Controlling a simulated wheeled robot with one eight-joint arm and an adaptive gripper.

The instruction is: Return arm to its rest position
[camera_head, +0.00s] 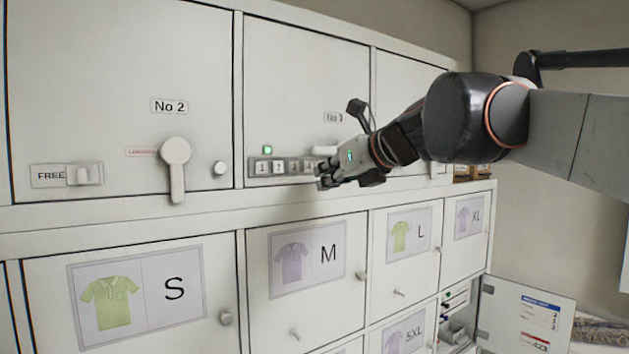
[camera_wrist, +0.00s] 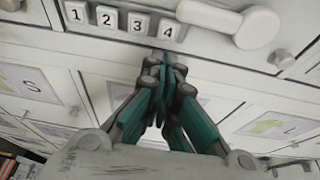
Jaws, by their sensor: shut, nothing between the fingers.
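My gripper (camera_head: 326,179) is shut and empty in front of the middle upper locker door, close to its keypad (camera_head: 281,167). In the wrist view the closed teal-lined fingers of my gripper (camera_wrist: 165,62) point at the lower edge of the keypad (camera_wrist: 122,20), near the 4 button. I cannot tell whether the fingertips touch it. My arm reaches in from the right in the head view. A green light (camera_head: 267,149) glows above the keypad. My gripper and arm hide part of the door marked No 3 and its handle, which shows in the wrist view (camera_wrist: 255,27).
Door No 2 (camera_head: 205,105) with a protruding lever handle (camera_head: 175,168) is at left. Lower doors marked S (camera_head: 215,278), M (camera_head: 340,285), L (camera_head: 425,264) and XL have small knobs. A small door (camera_head: 525,312) stands open at lower right.

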